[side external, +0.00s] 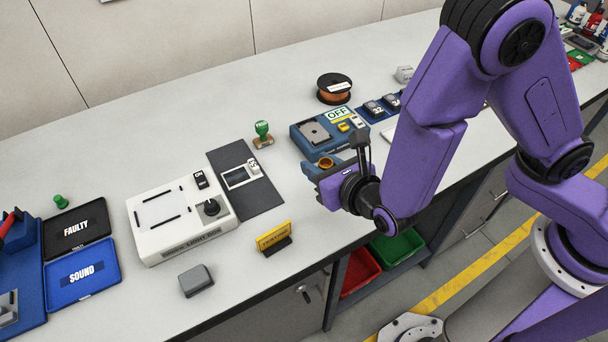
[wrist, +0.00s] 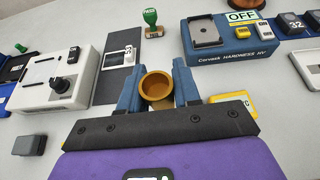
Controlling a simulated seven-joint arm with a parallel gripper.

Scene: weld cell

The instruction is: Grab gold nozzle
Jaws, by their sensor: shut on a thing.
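The gold nozzle (wrist: 156,86) is a round, cup-like ring with a dark hollow inside. My gripper (wrist: 160,90) is shut on it, with one blue finger on each side. In the side external view the gold nozzle (side external: 325,162) shows at the tip of my gripper (side external: 322,168), above the front part of the bench. The gripper and wrist hide what lies directly beneath it, so its height over the bench is hard to tell.
A blue hardness tester (side external: 318,132) with an OFF sign stands just behind. A dark mat (side external: 262,198), a white light box (side external: 165,235), a yellow sign (side external: 273,237) and a grey block (side external: 195,281) lie to the left.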

